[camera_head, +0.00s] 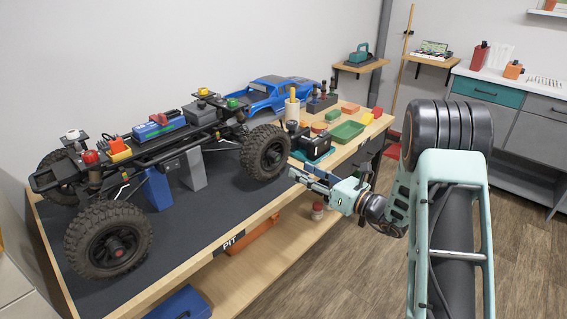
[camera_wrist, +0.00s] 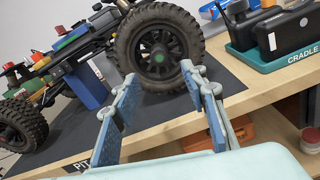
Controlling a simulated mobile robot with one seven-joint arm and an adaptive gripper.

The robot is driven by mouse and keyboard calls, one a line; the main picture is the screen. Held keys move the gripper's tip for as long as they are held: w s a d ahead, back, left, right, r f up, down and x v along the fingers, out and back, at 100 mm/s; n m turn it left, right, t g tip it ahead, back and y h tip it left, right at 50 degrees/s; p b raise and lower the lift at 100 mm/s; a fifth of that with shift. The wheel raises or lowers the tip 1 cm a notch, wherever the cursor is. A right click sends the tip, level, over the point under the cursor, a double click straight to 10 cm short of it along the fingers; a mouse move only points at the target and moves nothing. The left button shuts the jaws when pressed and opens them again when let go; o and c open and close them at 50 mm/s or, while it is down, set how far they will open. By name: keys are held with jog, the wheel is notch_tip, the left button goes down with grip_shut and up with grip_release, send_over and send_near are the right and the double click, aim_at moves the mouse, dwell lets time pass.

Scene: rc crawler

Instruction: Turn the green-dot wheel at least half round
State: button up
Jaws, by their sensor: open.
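The green-dot wheel (camera_wrist: 160,38) is a black knobbly tyre with a green dot (camera_wrist: 159,57) at its hub, centred near the top of the wrist view. In the head view it is the crawler's near right wheel (camera_head: 266,153). My gripper (camera_wrist: 160,76) is open and empty, its two blue-padded fingers pointing at the wheel from the front. The tips overlap the wheel's lower sides in the wrist view; I cannot tell whether they touch it. In the head view my gripper (camera_head: 296,177) is just right of the wheel. The crawler chassis (camera_head: 165,142) rests on a blue and grey stand.
A red-hubbed wheel (camera_head: 108,241) is at the near left. The wooden bench (camera_head: 180,271) has a dark mat (camera_head: 205,215). A teal cradle (camera_wrist: 272,62) with black packs stands right of the wheel. A blue body shell (camera_head: 285,92) and green tray (camera_head: 347,131) lie behind.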

aim_at(278, 159)
jog(key=x, duration=0.9)
jog(key=shift+b, duration=0.3)
jog(key=shift+c, duration=0.5)
jog(key=shift+s, duration=0.1)
grip_shut()
